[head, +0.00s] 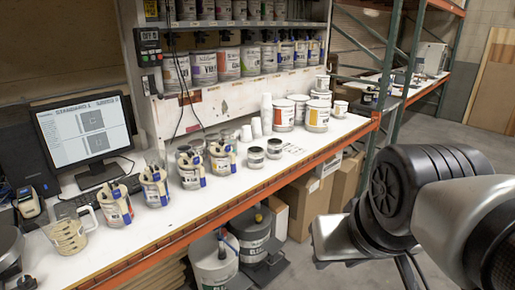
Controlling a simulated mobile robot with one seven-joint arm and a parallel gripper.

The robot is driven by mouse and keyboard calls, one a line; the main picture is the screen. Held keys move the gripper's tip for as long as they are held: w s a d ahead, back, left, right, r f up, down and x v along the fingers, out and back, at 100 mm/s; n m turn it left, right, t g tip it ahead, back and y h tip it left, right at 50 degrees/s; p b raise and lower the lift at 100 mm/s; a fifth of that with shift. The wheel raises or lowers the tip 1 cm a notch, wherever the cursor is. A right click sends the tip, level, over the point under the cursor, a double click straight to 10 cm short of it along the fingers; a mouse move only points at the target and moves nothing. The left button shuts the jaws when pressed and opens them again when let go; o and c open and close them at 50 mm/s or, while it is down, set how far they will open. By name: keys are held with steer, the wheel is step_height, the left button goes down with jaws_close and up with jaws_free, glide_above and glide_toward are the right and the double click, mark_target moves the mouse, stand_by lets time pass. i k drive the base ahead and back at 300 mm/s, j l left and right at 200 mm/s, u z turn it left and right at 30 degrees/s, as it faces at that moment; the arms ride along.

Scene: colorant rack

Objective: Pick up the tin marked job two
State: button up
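Several tins stand on the white bench, and I cannot read a job two mark on any of them. A row of labelled tins with brushes or tools at their sides runs along the front: a first tin (115,208), a second tin (154,188), a third tin (191,171) and a fourth tin (222,160). Two small dark-lidded tins (256,158) stand right of them. Two larger white tins with orange labels, a left one (283,117) and a right one (317,117), stand farther back. My arm shows at the right, apart from the bench; my gripper's fingers cannot be made out.
White cups (266,112) stand near the back. An orange beam (215,218) edges the bench. Buckets (214,262) and cardboard boxes (304,205) sit below. Floor is open at right.

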mark_target(275, 145)
steer(key=i+l+u, duration=0.1)
steer(key=u, duration=0.75)
steer(key=i+l+u, duration=0.2)
steer(key=l, duration=0.15)
steer(key=i+l+u, duration=0.25)
steer(key=l+u, duration=0.2)
steer(key=l, duration=0.25)
steer(key=i+l+u, duration=0.1)
steer(key=l, duration=0.25)
steer(key=i+l, duration=0.1)
steer(key=l, duration=0.3)
steer(key=i+l+u, duration=0.15)
steer(key=l, duration=0.2)
steer(key=i+l, duration=0.1)
steer(key=l, duration=0.9)
steer(key=i+l, duration=0.15)
steer(key=l, duration=0.4)
steer(key=i+l, duration=0.1)
steer(key=l, duration=0.4)
steer(key=u, duration=0.05)
